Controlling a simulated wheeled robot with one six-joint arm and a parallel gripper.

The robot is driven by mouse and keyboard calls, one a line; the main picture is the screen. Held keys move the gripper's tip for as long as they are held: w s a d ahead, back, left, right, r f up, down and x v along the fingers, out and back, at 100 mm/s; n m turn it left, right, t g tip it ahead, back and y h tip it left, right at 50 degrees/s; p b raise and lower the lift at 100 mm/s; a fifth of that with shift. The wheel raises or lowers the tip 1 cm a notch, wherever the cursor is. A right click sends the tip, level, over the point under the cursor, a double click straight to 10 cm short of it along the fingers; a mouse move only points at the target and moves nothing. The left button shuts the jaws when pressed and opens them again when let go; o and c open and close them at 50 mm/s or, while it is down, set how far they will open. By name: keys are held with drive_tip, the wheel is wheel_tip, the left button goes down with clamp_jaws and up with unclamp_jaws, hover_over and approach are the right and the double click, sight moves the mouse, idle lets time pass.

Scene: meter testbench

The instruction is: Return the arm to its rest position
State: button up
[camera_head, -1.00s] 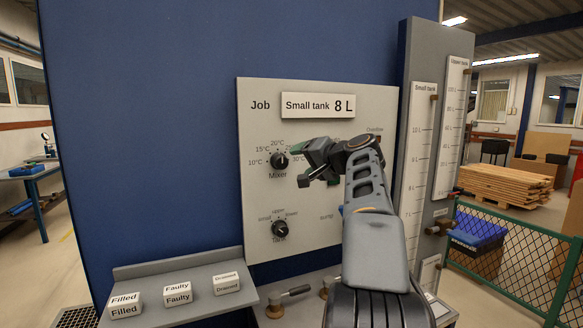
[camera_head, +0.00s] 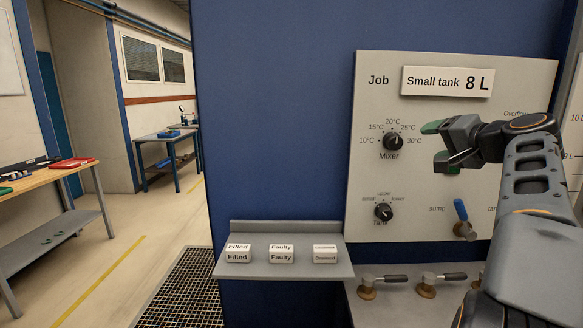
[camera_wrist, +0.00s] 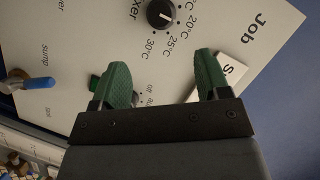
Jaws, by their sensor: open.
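My gripper (camera_head: 436,143) is in front of the grey control panel (camera_head: 400,228), to the right of the Mixer knob (camera_head: 393,141). In the wrist view its two green fingers (camera_wrist: 165,84) are spread apart with nothing between them. The Mixer knob also shows in the wrist view (camera_wrist: 160,13), beyond the fingers. My arm comes up from the lower right and is bent, with the wrist raised before the panel. It hides part of the panel's right side.
The Tank knob (camera_head: 383,211) and a blue-handled lever (camera_head: 461,212) are lower on the panel. Small valves (camera_head: 427,286) stand below. A shelf (camera_head: 285,270) holds Filled (camera_head: 238,253), Faulty (camera_head: 281,254) and Drained (camera_head: 325,254) blocks. The floor at left is clear, beside a workbench (camera_head: 60,185).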

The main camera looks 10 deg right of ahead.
wheel_tip(320, 180, down, 11)
drive_tip(key=d+m+g+h, duration=0.1)
drive_tip(key=d+g, duration=0.1)
drive_tip(key=g, duration=0.2)
drive_tip(key=s+a+f+n+g+p, duration=0.1)
drive_tip(key=s+a+f+g, duration=0.15)
drive_tip(key=a+f, duration=0.55)
drive_tip(key=s+a+f+n+g+p, duration=0.1)
drive_tip(key=s+a+f+n, duration=0.2)
drive_tip(key=a, duration=0.4)
drive_tip(key=s+a+f+n+g+p, duration=0.1)
drive_tip(key=s+a+f+n+g, duration=0.1)
drive_tip(key=s+a+f+n, duration=0.2)
drive_tip(key=s+a+f+n+g+p, duration=0.2)
drive_tip(key=s+a+f+n, duration=0.2)
drive_tip(key=a, duration=0.8)
wheel_tip(320, 180, down, 2)
drive_tip(key=shift+s+a+f, duration=0.2)
drive_tip(key=shift+s+a, duration=0.05)
drive_tip(key=shift+s, duration=0.1)
